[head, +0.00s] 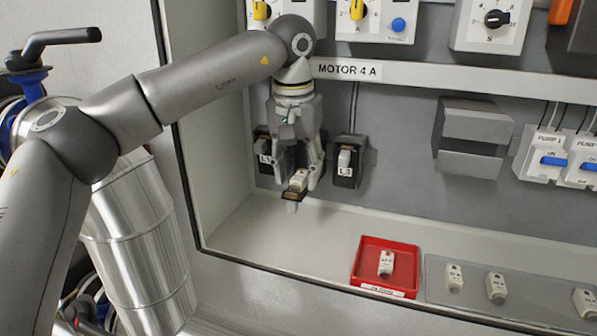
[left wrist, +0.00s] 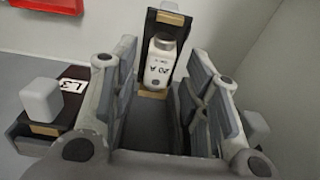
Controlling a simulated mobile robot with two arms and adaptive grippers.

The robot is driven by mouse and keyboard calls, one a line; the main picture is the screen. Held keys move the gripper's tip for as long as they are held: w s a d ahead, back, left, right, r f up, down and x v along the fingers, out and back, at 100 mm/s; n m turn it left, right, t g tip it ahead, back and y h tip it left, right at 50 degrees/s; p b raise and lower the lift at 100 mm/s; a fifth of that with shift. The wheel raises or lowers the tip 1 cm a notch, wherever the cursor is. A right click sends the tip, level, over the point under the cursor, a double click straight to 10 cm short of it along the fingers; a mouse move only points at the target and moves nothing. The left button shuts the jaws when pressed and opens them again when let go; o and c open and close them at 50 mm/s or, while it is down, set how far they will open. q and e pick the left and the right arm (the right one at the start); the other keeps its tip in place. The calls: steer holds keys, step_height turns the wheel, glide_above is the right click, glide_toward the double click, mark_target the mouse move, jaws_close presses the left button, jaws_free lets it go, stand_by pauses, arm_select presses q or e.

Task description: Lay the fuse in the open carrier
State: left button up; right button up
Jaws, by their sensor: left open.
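The open carrier (head: 292,197) is the middle one of the row, tipped out between the L1 and L3 carriers. A white fuse (head: 299,180) lies in it. In the left wrist view, this fuse (left wrist: 160,62), marked "20 A", sits in the black carrier (left wrist: 166,22) with brass-coloured contacts at its ends. My left gripper (head: 297,186) is open, its fingers on either side of the fuse, and a gap shows beside the fuse in the left wrist view. The fingers partly hide the carrier in the head view. My right gripper is not in view.
The L1 carrier (head: 264,150) and L3 carrier (head: 345,162) stand close on either side. A red tray (head: 356,272) with one white fuse and a grey mat (head: 470,301) with several fuses lie on the cabinet floor. A label rail (head: 440,77) runs above.

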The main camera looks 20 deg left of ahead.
mark_target(297, 179)
arm_select(q)
steer(key=r, duration=0.2)
steer(key=r+b, duration=0.1)
steer(key=r, duration=0.1)
steer(key=s+r, duration=0.1)
steer(key=r, duration=0.1)
steer(key=shift+d+r, duration=0.1)
steer(key=shift+r, duration=0.4)
